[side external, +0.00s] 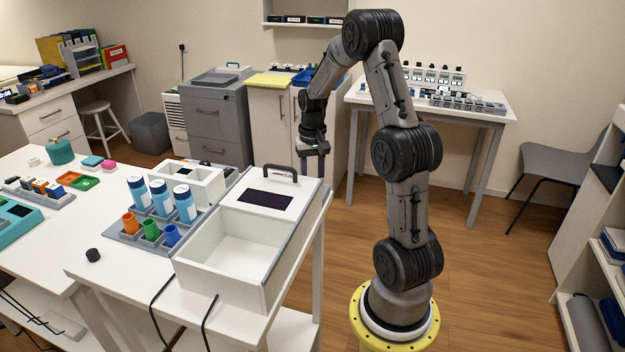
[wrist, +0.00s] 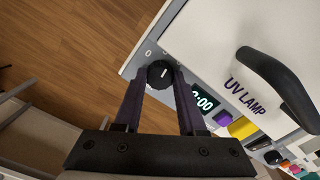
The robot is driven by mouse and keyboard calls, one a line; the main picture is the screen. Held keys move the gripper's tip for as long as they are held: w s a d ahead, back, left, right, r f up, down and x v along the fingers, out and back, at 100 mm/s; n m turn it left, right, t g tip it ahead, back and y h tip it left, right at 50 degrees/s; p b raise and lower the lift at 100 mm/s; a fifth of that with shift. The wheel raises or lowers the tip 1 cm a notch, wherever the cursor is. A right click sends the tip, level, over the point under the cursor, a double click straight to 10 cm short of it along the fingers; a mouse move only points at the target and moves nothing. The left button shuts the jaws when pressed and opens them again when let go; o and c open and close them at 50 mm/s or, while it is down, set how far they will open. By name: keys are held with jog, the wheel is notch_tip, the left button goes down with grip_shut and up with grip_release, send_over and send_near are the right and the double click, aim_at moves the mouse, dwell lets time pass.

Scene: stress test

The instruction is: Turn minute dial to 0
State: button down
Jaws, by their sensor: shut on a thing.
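The minute dial (wrist: 160,74) is a round black knob with a white pointer mark, on the front panel of the white box labelled UV LAMP. A printed 0 sits just beyond it, up and left in the wrist view. My gripper (wrist: 161,75) is shut on the dial, with one purple finger on each side. In the side external view my gripper (side external: 311,170) points down beside the far right end of the white UV lamp box (side external: 215,277); the dial is hidden there. A lit display (wrist: 204,98) next to the dial ends in "00"; its first digit is partly covered by a finger.
A purple button (wrist: 222,117) and a yellow button (wrist: 242,127) sit beyond the display. A black handle (wrist: 278,88) arches over the lid. A rack of blue-capped bottles (side external: 160,200) stands left of the box. Open floor lies right of the table.

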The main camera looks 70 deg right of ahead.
jog(key=n, duration=0.5)
jog(key=shift+n, duration=0.3)
jog(key=n, duration=0.5)
jog(key=shift+r+n, duration=0.1)
jog(key=shift+n, duration=0.2)
jog(key=shift+c, duration=2.4)
grip_release()
